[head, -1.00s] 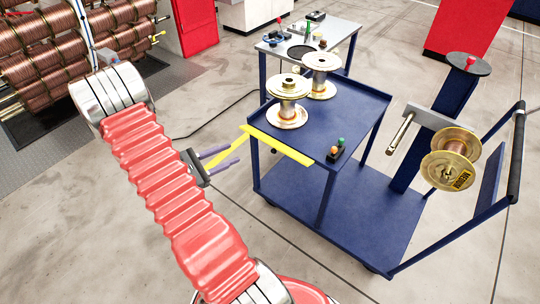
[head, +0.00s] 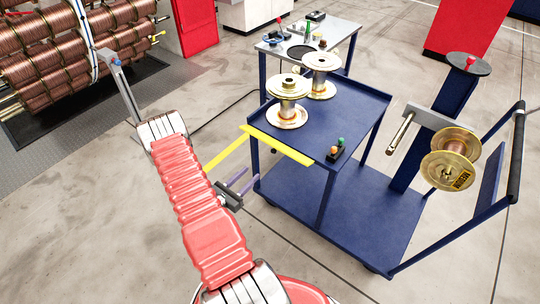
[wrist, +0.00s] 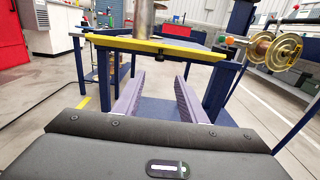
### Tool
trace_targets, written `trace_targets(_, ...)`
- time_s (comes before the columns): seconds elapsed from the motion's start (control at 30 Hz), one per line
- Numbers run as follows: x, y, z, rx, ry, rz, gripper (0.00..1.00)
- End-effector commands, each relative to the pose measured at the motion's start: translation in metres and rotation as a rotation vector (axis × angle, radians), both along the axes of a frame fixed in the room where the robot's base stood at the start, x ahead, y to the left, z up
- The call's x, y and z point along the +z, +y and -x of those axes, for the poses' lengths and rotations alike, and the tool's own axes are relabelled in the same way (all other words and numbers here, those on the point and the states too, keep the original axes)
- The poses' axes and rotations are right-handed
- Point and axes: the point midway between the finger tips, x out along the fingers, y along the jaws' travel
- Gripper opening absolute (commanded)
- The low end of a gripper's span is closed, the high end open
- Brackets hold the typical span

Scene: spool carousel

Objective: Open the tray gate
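The tray gate is a yellow bar (head: 277,145) along the near edge of the blue cart's top tray (head: 345,105). It lies straight across that edge, and in the wrist view the yellow bar (wrist: 150,46) spans the upper middle. My gripper (head: 243,180) is in front of the cart, lower in the head picture than the bar and apart from it. Its two purple fingers are spread with nothing between them. In the wrist view my gripper (wrist: 160,84) points at the cart, below the bar.
Metal spools (head: 288,100) stand on the tray behind the bar. A small box with green and orange buttons (head: 337,150) sits at its right end. A brass spool (head: 450,158) hangs at right. Copper coils (head: 60,55) stand at left. The floor before the cart is clear.

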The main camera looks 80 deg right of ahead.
Motion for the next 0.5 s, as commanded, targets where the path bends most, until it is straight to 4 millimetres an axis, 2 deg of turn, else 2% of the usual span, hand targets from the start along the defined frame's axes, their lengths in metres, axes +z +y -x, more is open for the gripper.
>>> trace_targets(0.27, 0.000, -0.002, 0.001, -0.001, -0.001, 0.000, 0.38)
trace_targets(0.5, 0.000, -0.019, 0.009, -0.004, -0.001, -0.001, 0.38)
